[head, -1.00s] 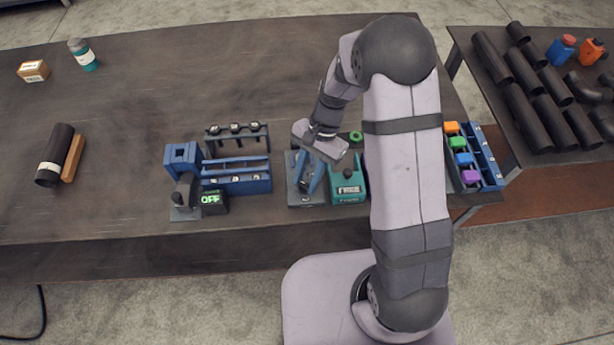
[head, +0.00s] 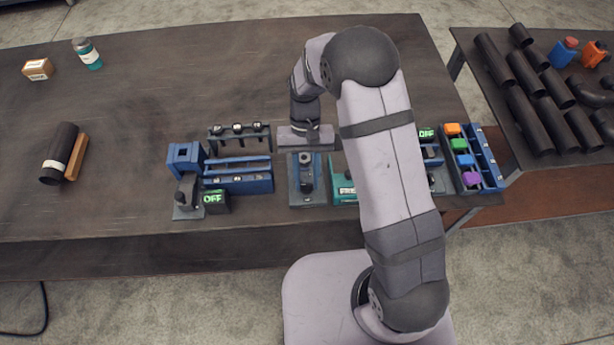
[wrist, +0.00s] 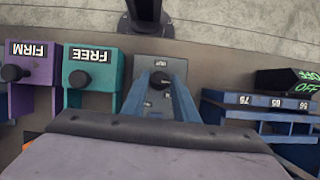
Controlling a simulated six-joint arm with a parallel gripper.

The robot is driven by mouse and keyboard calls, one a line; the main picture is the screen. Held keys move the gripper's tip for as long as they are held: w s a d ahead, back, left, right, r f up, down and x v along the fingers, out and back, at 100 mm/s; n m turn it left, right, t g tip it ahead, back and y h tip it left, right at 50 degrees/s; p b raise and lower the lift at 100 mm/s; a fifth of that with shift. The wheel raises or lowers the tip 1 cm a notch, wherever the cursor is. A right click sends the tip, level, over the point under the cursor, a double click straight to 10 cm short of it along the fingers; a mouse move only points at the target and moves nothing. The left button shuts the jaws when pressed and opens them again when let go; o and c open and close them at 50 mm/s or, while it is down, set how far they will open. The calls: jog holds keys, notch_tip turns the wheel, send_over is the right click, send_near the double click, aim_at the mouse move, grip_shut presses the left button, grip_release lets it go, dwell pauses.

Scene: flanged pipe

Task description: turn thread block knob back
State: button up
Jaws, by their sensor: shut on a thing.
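The thread block (head: 309,201) is a grey block near the table's front edge, mid-picture in the head view. In the wrist view it is a grey block (wrist: 148,72) with a small label too blurred to read. Its round dark knob (wrist: 160,80) shows between two long blue fingers. My gripper (head: 306,178) points down over the block, and in the wrist view (wrist: 160,84) its fingers are shut on the knob. The knob's contact faces are partly hidden by the fingers, and I cannot read its setting.
A teal block (wrist: 91,70) marked FREE and a purple block (wrist: 34,68) marked FIRM stand beside it. On its other side are a blue rack (head: 237,181) and a box (head: 214,202) reading OFF. A coloured-block tray (head: 485,165) stands right.

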dwell(0.3)
jog(key=o, duration=1.1)
jog(key=shift+c, duration=0.2)
jog(key=shift+r, duration=0.1)
jog(key=shift+w+r+b, duration=0.35)
jog(key=shift+r+b, duration=0.05)
jog(key=shift+r, duration=0.15)
jog(key=b+v, duration=0.1)
jog(key=v, duration=0.5)
jog(key=shift+s+b, duration=0.1)
jog(key=shift+b, duration=0.3)
